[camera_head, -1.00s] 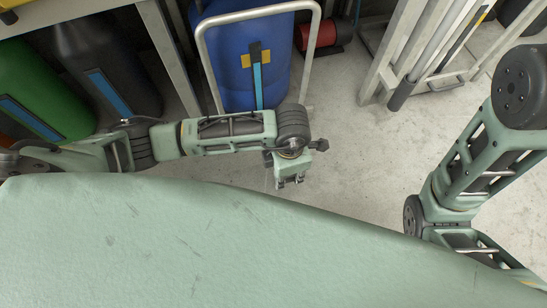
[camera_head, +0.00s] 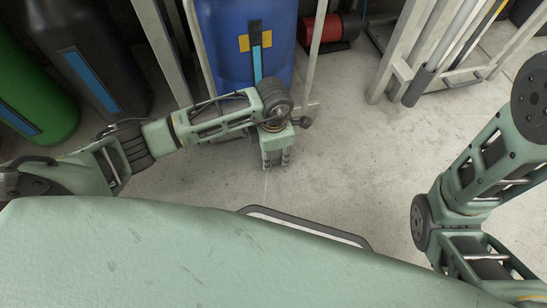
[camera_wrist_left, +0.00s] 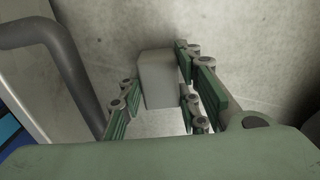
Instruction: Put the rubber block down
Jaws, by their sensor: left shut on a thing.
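The rubber block (camera_wrist_left: 157,76) shows as a plain grey block in the left wrist view. It sits between the green-padded fingers of my left gripper (camera_wrist_left: 165,88), which is shut on it. In the head view my left gripper (camera_head: 277,161) points down over the pale concrete floor, just in front of the blue barrel. The block cannot be made out there. I cannot tell how far the block is above the floor. My right arm shows at the right of the head view, but its gripper is out of view.
The blue barrel (camera_head: 238,55) stands behind my left gripper, with pale frame bars beside it. Green (camera_head: 35,85) and black (camera_head: 85,50) cylinders stand at left, a red reel (camera_head: 320,28) behind. A pale rack (camera_head: 405,50) stands at back right. Floor (camera_head: 350,150) between the arms is clear.

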